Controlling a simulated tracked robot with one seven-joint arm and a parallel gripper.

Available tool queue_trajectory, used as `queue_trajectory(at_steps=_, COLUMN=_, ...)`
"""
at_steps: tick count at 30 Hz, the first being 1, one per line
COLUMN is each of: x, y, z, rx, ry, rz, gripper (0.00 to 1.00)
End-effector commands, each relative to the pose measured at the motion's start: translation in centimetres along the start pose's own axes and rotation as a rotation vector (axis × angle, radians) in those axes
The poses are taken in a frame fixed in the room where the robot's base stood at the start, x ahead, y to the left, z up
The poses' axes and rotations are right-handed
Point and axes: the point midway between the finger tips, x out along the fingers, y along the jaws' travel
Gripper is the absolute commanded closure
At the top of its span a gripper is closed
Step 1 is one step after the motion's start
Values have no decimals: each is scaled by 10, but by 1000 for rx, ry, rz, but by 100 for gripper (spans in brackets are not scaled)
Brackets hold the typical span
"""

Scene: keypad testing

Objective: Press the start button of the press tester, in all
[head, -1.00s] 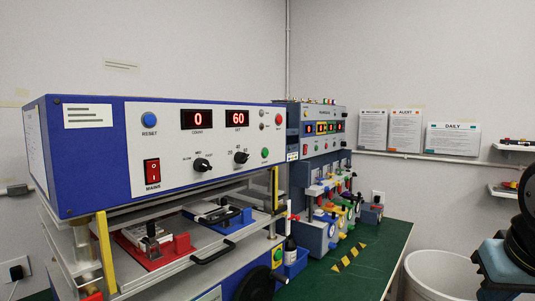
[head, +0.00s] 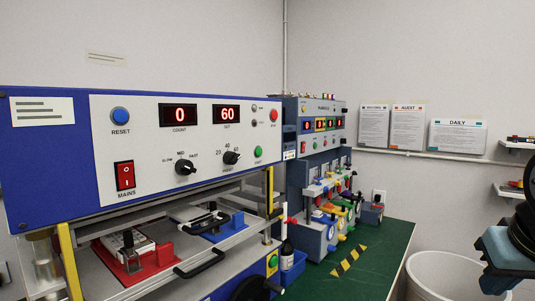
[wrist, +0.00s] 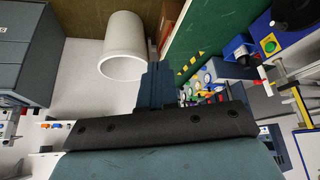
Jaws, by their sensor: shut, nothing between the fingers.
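The press tester (head: 60,150) is a large blue-framed machine with a white front panel, filling the left of the head view. Its panel has a small green button (head: 258,152) at the right, below a red button (head: 274,115). A second green button (head: 273,261) sits on a yellow plate low on the machine's right; a green button on yellow also shows in the wrist view (wrist: 269,45). The count display (head: 179,115) reads 0 and the set display (head: 227,114) reads 60. My gripper (wrist: 155,75) is shut and empty, away from the tester.
A second grey-blue machine (head: 312,120) stands on the green bench (head: 375,270) behind the tester. A black handwheel (head: 250,288) and a blue bin (head: 292,268) are low in front. A white bin (head: 440,275) stands right of the bench. Papers hang on the wall.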

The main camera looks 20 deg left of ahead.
Motion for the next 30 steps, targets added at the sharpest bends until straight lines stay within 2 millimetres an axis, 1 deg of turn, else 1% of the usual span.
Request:
queue_trajectory(at_steps=2, x=0, y=-12, z=-24, rx=-38, ry=23, rz=-17, gripper=100)
queue_trajectory(at_steps=5, x=-2, y=-39, z=-65, rx=-101, ry=74, rz=-50, gripper=100)
queue_trajectory(at_steps=6, x=-2, y=-52, z=-84, rx=-131, ry=97, rz=-68, gripper=100)
queue_trajectory(at_steps=8, x=-2, y=-74, z=-110, rx=-174, ry=132, rz=-95, gripper=100)
queue_trajectory(at_steps=9, x=-3, y=-90, z=-127, rx=-202, ry=156, rz=-114, gripper=100)
queue_trajectory(at_steps=11, x=-3, y=-115, z=-150, rx=-242, ry=191, rz=-145, gripper=100)
queue_trajectory(at_steps=12, x=-3, y=-133, z=-165, rx=-268, ry=214, rz=-166, gripper=100)
queue_trajectory(at_steps=14, x=-4, y=-160, z=-185, rx=-305, ry=247, rz=-199, gripper=100)
queue_trajectory(at_steps=15, x=-4, y=-179, z=-198, rx=-328, ry=269, rz=-222, gripper=100)
queue_trajectory(at_steps=17, x=-5, y=-208, z=-214, rx=-360, ry=301, rz=-257, gripper=100)
queue_trajectory(at_steps=18, x=-6, y=-226, z=-224, rx=-379, ry=319, rz=-279, gripper=100)
queue_trajectory(at_steps=20, x=-7, y=-252, z=-236, rx=-404, ry=346, rz=-310, gripper=100)
queue_trajectory(at_steps=21, x=-7, y=-268, z=-242, rx=-419, ry=361, rz=-329, gripper=100)
queue_trajectory(at_steps=24, x=-10, y=-301, z=-254, rx=-447, ry=393, rz=-369, gripper=100)
queue_trajectory(at_steps=27, x=-11, y=-322, z=-260, rx=-463, ry=414, rz=-395, gripper=100)
queue_trajectory(at_steps=30, x=-12, y=-333, z=-263, rx=-470, ry=424, rz=-408, gripper=100)
